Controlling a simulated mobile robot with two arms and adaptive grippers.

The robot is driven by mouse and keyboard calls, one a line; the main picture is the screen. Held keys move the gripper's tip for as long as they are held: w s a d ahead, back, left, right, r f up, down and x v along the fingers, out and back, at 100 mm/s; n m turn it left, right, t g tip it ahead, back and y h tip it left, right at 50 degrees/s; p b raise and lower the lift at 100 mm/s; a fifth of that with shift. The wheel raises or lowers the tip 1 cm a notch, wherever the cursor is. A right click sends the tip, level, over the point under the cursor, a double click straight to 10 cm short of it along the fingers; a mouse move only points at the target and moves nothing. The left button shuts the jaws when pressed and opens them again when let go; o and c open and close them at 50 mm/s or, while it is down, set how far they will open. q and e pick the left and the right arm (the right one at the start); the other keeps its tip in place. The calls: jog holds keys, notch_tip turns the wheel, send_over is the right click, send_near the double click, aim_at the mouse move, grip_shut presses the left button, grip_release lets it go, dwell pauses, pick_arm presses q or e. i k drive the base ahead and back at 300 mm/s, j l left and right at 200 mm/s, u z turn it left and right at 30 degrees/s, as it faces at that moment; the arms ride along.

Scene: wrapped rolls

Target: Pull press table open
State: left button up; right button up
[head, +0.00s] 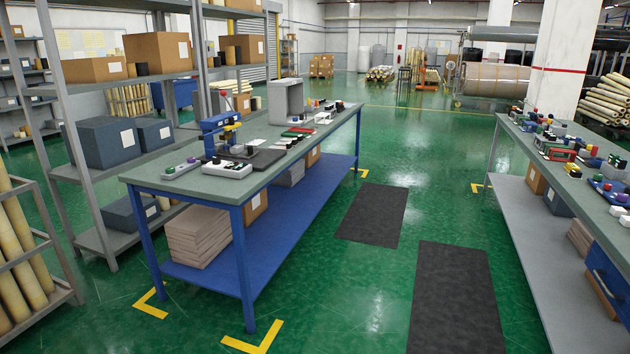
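A small blue press (219,128) with a yellow part on it stands near the close end of the left workbench (212,188). A dark flat plate (266,159) lies at its foot, to the right. I cannot tell from here whether this plate is the press table or how far out it is. A white box with dark and red buttons (227,170) sits in front of the press. A grey box with small knobs (180,169) sits to its left. Neither of my grippers shows in the head view.
Steel shelves with boxes (108,140) stand left of the bench, and a rack of rolls (22,265) is at the lower left. A second bench (538,150) with many small parts stands at right. Two dark mats (372,213) lie on the clear green floor between the benches.

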aim_at(238, 151)
jog(key=i, duration=2.3)
jog(key=i+l+u, duration=0.15)
jog(key=i+u, duration=0.15)
jog(key=i, duration=0.25)
jog(key=i+l+u, duration=0.3)
jog(key=i, duration=0.25)
jog(key=i+l+u, duration=0.25)
jog(key=i, duration=0.3)
jog(key=l+u, duration=0.25)
jog(key=l, duration=0.45)
jog(key=l+u, duration=0.25)
jog(key=l, duration=0.45)
